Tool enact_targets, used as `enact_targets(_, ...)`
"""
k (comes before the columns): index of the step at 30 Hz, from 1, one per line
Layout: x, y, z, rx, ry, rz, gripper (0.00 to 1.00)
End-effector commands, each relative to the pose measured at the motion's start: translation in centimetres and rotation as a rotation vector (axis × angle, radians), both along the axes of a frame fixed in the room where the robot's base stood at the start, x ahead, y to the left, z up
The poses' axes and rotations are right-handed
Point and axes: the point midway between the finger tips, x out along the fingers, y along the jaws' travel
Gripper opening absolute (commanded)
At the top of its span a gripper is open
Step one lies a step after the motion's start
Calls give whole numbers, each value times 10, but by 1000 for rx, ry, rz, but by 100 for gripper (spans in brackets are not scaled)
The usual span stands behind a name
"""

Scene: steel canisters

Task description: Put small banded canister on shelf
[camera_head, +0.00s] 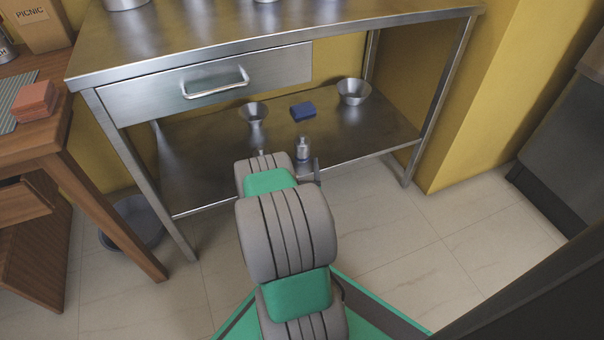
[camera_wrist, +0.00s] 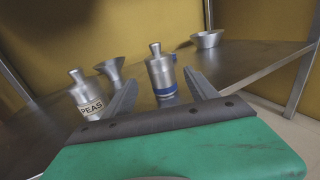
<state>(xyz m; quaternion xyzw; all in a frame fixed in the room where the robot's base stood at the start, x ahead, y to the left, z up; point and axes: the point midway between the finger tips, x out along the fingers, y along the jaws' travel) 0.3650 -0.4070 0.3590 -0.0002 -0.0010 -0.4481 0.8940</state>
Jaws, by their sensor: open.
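The small banded canister (camera_wrist: 161,76) is a steel bottle shape with a knobbed lid and a blue band low on its body. It stands upright on the lower shelf of the steel table, and I take the canister (camera_head: 302,151) in the head view for it. My gripper (camera_wrist: 160,88) is open, its two fingers pointing at the canister, which shows between them. I cannot tell whether it is fully between the fingertips; nothing is gripped. In the head view my arm hides most of my gripper. The lower shelf (camera_head: 195,172) is bare steel at its left.
A canister labelled PEAS (camera_wrist: 88,97) stands just left of my gripper. Behind are a steel funnel (camera_head: 253,112), a blue block (camera_head: 303,111) and a bowl (camera_head: 353,91). The tabletop (camera_head: 200,38) with a drawer (camera_head: 205,86) overhangs the shelf. A table leg (camera_head: 437,100) stands right.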

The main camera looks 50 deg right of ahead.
Motion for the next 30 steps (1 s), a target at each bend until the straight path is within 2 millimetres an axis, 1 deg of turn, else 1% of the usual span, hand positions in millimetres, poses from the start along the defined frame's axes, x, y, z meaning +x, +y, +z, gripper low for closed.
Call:
enact_targets(3,-8,13,1,-1,-2,3,67)
enact_targets(6,-15,20,0,1,1,1,67)
enact_targets(11,-18,25,0,2,1,1,67)
enact_targets(13,-16,22,4,17,-27,-12,67)
enact_targets(14,-13,18,10,37,-63,-27,67)
enact_targets(17,5,-3,40,206,-316,-138,67)
enact_targets(18,15,-9,54,326,-467,-203,67)
enact_targets(19,24,-10,62,434,-590,-257,67)
enact_targets(20,33,-6,70,554,-713,-313,67)
enact_targets(21,46,7,76,729,-865,-396,67)
enact_targets(22,56,23,80,863,-965,-460,67)
enact_targets(23,65,44,83,997,-1050,-529,67)
enact_targets(24,76,80,86,1176,-1136,-630,67)
enact_targets(26,83,146,94,1426,-1205,-799,67)
enact_targets(27,81,194,101,1566,-1210,-920,67)
enact_targets(29,66,260,112,1715,-1173,-1092,67)
enact_targets(30,51,298,120,1781,-1129,-1196,67)
